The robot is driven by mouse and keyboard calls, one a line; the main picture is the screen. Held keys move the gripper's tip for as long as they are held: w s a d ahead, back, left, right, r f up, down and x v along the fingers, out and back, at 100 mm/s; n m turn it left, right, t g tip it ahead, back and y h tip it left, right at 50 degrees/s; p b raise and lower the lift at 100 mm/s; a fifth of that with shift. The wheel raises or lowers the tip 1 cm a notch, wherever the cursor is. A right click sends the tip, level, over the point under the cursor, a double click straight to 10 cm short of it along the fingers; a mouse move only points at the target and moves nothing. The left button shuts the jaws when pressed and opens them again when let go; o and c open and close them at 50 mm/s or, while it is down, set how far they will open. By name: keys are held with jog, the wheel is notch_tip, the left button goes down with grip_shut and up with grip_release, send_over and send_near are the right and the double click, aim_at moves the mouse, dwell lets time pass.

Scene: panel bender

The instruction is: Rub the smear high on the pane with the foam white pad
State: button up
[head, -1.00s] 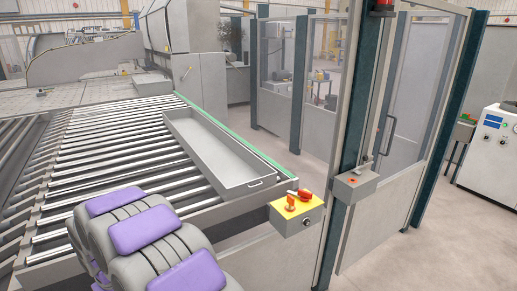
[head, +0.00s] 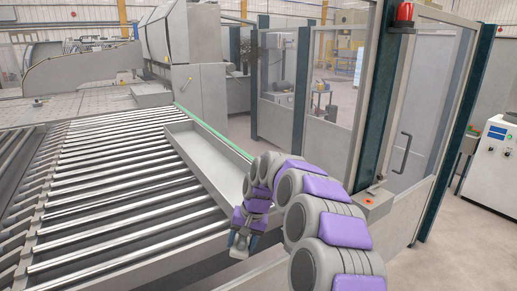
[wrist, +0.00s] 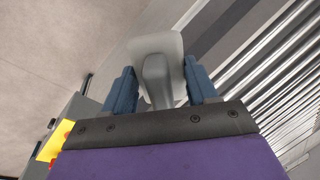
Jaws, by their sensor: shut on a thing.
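My gripper (head: 246,236) is low in front of the roller table in the head view, pointing downward. In the wrist view its two blue fingers (wrist: 160,85) are shut on the grey handle of the white pad (wrist: 158,42). The pad's pale end also shows below the fingers in the head view (head: 239,251), apart from any pane. Clear panes in dark posts stand beyond my arm: one behind it (head: 325,75) and one in the door at right (head: 432,85). I cannot make out the smear on any pane.
The roller table (head: 110,190) fills the left, with a shallow grey tray (head: 196,150) on it. A yellow-topped box (wrist: 52,143) is close beside my gripper. A red lamp (head: 404,13) sits high.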

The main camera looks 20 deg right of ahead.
jog(key=w+a+r+m+t+y+p, duration=0.1)
jog(key=w+r+m+t+y+p, duration=0.2)
jog(key=r, duration=0.9)
jog(key=w+a+r+m+t+y, duration=0.1)
jog(key=w+r+m+t, duration=0.3)
jog(key=r, duration=0.8)
jog(key=m+t+h+p, duration=0.2)
jog(key=m+t+p, duration=0.25)
jog(key=t, duration=0.45)
send_near(237, 58)
jog(key=shift+p+x, duration=0.6)
jog(key=shift+x, duration=1.8)
jog(key=shift+d+f, duration=0.1)
jog(key=shift+f, duration=0.05)
jog(key=shift+p+x, duration=0.55)
jog(key=shift+x, duration=0.3)
